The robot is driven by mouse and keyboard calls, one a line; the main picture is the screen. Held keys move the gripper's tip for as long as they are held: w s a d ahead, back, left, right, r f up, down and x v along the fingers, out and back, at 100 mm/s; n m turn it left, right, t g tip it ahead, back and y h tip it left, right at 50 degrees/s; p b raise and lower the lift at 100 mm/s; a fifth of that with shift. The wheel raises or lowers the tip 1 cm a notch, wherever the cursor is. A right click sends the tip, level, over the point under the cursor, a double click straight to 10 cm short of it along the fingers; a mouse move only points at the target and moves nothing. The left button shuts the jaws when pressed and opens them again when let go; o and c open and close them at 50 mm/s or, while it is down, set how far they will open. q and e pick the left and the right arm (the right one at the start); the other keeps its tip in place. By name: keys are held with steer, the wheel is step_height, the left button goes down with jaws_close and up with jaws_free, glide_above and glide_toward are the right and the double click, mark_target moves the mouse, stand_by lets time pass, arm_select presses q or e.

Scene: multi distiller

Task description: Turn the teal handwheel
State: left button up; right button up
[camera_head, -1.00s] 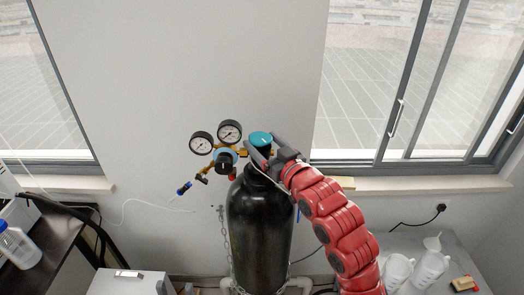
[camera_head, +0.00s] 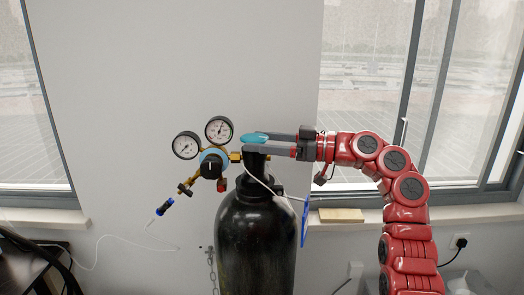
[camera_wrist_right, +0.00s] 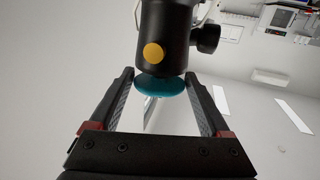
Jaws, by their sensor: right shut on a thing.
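The teal handwheel (camera_head: 255,138) sits on top of the black valve at the neck of a tall black gas cylinder (camera_head: 256,235). In the right wrist view the handwheel (camera_wrist_right: 161,87) appears as a teal disc between the two fingers, below the black valve body (camera_wrist_right: 166,38) with its orange round end. My right gripper (camera_head: 262,144) reaches in horizontally from the right, with one finger on each side of the handwheel, and is shut on it. The fingers partly cover the wheel's rim in the head view. My left gripper is not in view.
A regulator (camera_head: 212,163) with two round gauges (camera_head: 219,129) juts out left of the valve, close to the fingertips. A thin white hose runs left from it. A wall and windows stand behind. A small tan block (camera_head: 341,215) lies on the right sill.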

steer(key=shift+w+r+n+g+y+p, duration=0.15)
steer(key=shift+n+g+y+p, duration=0.15)
steer(key=shift+n+g+p, duration=0.95)
steer(key=shift+a+g+p, duration=0.1)
steer(key=shift+g+p, duration=0.95)
steer(key=shift+f+n, duration=0.2)
steer(key=shift+n, duration=0.05)
steer(key=shift+f, duration=0.1)
